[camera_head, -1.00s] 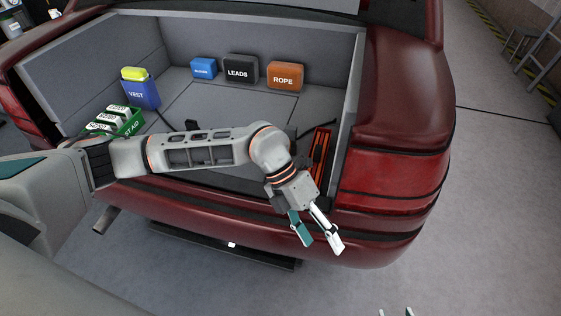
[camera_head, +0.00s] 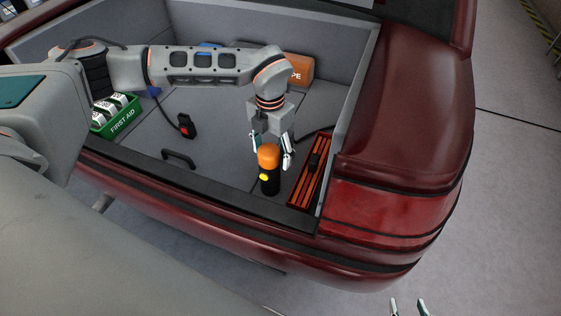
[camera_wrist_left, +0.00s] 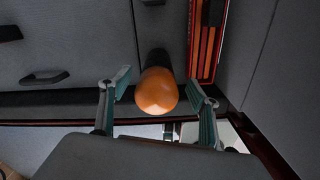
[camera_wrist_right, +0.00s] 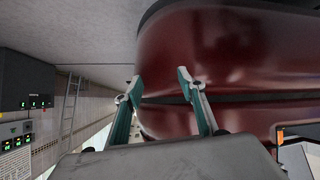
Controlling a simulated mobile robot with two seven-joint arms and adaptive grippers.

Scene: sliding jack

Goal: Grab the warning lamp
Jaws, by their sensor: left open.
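The warning lamp (camera_head: 268,170) stands upright on the cargo floor near the tailgate edge. It has an orange dome, a black body and a yellow spot on its side. My left gripper (camera_head: 272,160) is open just above and behind it. In the left wrist view the lamp's orange dome (camera_wrist_left: 157,92) sits between the two spread fingers of my left gripper (camera_wrist_left: 162,98), with gaps on both sides. My right gripper (camera_wrist_right: 158,86) is open and empty, outside the truck beside the red bodywork; its tips show at the head view's bottom edge (camera_head: 407,306).
A red slotted case (camera_head: 307,175) lies just right of the lamp, by the bed's right wall. A green first aid box (camera_head: 117,118), a black handle (camera_head: 178,158) and a small black device (camera_head: 187,126) are further left. An orange rope bag (camera_head: 299,69) stands behind.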

